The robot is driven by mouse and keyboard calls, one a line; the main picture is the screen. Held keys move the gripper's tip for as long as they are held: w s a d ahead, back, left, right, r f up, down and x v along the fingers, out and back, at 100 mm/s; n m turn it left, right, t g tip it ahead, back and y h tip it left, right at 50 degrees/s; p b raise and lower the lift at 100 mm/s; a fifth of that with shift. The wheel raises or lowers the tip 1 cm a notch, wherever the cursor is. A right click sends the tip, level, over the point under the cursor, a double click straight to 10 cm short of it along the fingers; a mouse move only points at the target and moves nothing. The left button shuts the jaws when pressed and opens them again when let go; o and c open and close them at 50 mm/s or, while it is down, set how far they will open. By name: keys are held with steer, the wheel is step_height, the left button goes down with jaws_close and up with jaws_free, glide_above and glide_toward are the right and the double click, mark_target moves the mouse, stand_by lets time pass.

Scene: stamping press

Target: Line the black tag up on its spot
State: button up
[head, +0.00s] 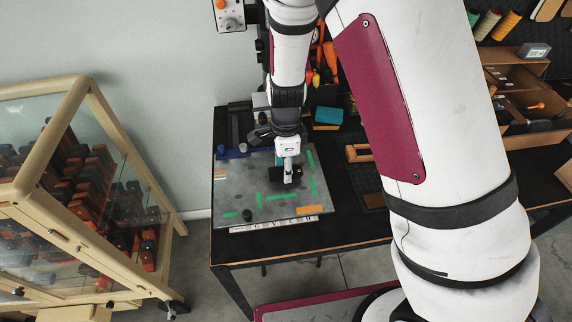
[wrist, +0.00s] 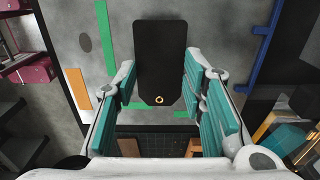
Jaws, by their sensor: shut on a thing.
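The black tag (wrist: 160,55) is a flat dark plate with rounded corners and a small brass-ringed hole at its near end. My gripper (wrist: 159,80) is shut on it, with teal pads at its left and right edges. In the head view my gripper (head: 289,177) is over the grey mat (head: 235,180), with the dark tag partly hidden at its tip. Green strips (wrist: 106,45) mark the mat around the tag. I cannot tell which marks frame the tag's spot, or whether the tag touches the mat.
An orange patch (head: 308,210) and a white ruler strip (head: 275,224) lie at the mat's front edge. A small black round thing (head: 247,213) sits at its front left. A blue piece (head: 233,153) is behind. A glass-sided cabinet (head: 90,190) stands left.

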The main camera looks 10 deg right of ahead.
steer(key=shift+f, duration=1.1)
steer(key=o, duration=1.1)
steer(key=shift+c, duration=1)
steer(key=shift+r, duration=0.1)
steer(key=shift+s+r+p, duration=0.1)
steer(key=shift+r+p, duration=1.05)
steer(key=shift+r, duration=2.3)
